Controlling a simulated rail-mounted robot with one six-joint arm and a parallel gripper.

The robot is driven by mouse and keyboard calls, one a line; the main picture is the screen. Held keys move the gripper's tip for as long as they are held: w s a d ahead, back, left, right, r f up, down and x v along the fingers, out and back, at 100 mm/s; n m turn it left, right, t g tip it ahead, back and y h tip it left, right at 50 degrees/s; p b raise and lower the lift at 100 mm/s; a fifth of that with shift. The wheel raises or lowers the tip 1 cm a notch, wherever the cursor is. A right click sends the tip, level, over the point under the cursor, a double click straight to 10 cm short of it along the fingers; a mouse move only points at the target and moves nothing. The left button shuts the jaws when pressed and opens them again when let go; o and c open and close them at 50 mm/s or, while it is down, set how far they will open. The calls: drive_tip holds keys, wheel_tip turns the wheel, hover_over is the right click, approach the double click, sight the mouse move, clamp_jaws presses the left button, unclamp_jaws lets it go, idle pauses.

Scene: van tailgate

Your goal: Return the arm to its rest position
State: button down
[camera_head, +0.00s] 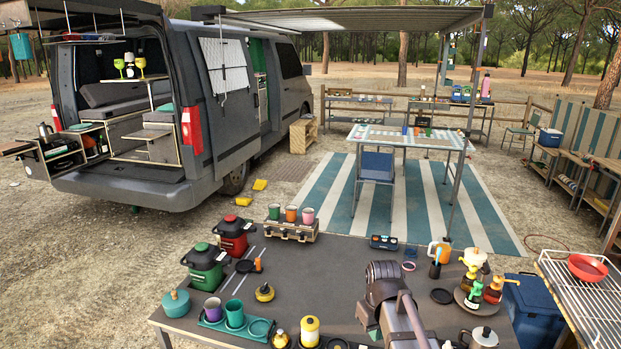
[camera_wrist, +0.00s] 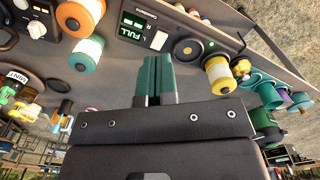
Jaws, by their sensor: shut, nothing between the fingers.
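My gripper (camera_wrist: 152,75) shows in the wrist view with its two dark green fingers side by side, shut and empty. The grey table top surrounds it in that view, apparently upside down. In the head view my arm rises over the front right part of the dark table (camera_head: 335,262). My gripper's fingertips cannot be made out there.
The table holds a red canister (camera_head: 233,236), a green canister (camera_head: 205,268), a rack of cups (camera_head: 291,222), a teal cup tray (camera_head: 261,328) and a round bottle tray (camera_head: 468,300). A wire rack (camera_head: 590,305) with a red bowl (camera_head: 587,267) stands right. The table's middle is mostly clear.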

drive_tip(key=s+m, duration=0.3)
drive_tip(key=s, duration=0.8)
drive_tip(key=shift+m, duration=0.3)
drive_tip(key=shift+s+a, duration=0.1)
